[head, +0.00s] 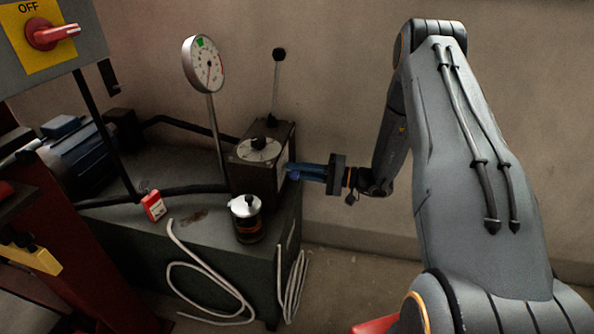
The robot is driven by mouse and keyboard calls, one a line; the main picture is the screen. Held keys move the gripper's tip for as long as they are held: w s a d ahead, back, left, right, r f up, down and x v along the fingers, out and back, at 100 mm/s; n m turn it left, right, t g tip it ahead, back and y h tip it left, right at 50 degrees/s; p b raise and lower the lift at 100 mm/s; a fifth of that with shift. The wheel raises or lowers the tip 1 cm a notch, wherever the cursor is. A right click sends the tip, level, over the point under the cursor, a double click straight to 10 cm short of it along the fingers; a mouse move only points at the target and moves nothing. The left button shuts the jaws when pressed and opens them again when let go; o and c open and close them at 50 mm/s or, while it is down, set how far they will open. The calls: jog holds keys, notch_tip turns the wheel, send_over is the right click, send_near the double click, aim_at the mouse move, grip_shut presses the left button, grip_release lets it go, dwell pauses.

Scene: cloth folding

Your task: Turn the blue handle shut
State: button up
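My arm reaches in from the right, and my gripper (297,174) is at the right side of a dark box (252,178) on the machine. Blue, elongated parts (311,172) run from the gripper's black body to the box's right face. A small, brighter blue bit (293,176) shows at their left end. I cannot tell which of the blue is handle and which is finger. The parts are too small and dark to show a gap between the fingers or a firm hold.
The box carries a round dial with a black knob (258,147) and an upright black-tipped lever (277,82). A white hose (196,262) hangs in front. The wall is close behind.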

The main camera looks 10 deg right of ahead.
jog(key=shift+m, duration=0.3)
grip_shut()
jog(key=m, duration=0.3)
jog(key=shift+m, duration=0.3)
jog(key=m, duration=0.4)
jog(key=shift+m, duration=0.3)
jog(key=m, duration=0.9)
jog(key=o, duration=0.8)
grip_release()
